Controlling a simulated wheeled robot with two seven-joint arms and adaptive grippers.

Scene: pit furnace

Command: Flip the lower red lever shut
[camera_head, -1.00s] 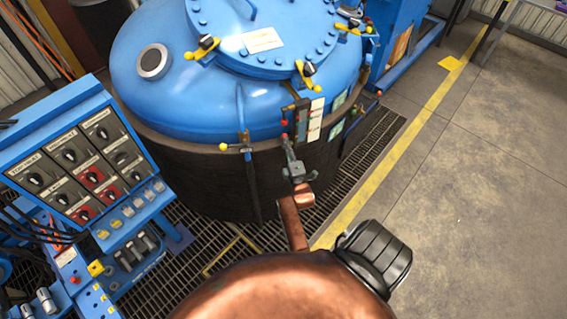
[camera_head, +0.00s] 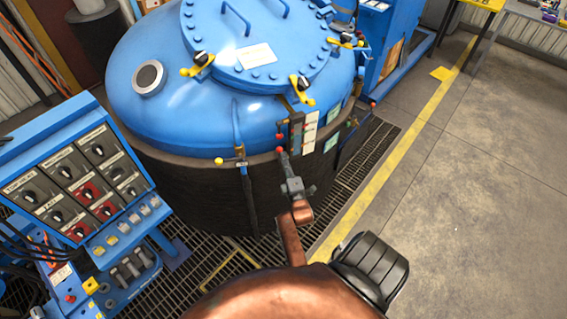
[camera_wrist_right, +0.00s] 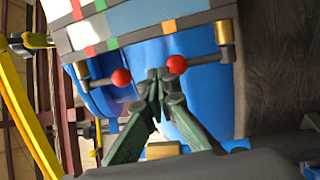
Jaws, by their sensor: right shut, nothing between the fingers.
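Two levers with red ball ends stand one above the other on the side of the blue vessel. The upper red ball (camera_head: 279,136) also shows in the right wrist view (camera_wrist_right: 121,77). The lower red lever's ball (camera_head: 279,150) is on the right in the wrist view (camera_wrist_right: 177,64), its shaft running to a brass fitting. My right gripper (camera_head: 284,157) is shut and empty. In the wrist view its fingertips (camera_wrist_right: 161,76) are together, right beside the lower ball; I cannot tell whether they touch it. My left gripper is not in view.
The large blue vessel (camera_head: 160,105) has a bolted lid and yellow clamps. A pale label panel (camera_head: 310,130) is close right of the levers. A control panel (camera_head: 75,185) stands at the left. Open floor (camera_head: 470,200) lies right of the yellow line.

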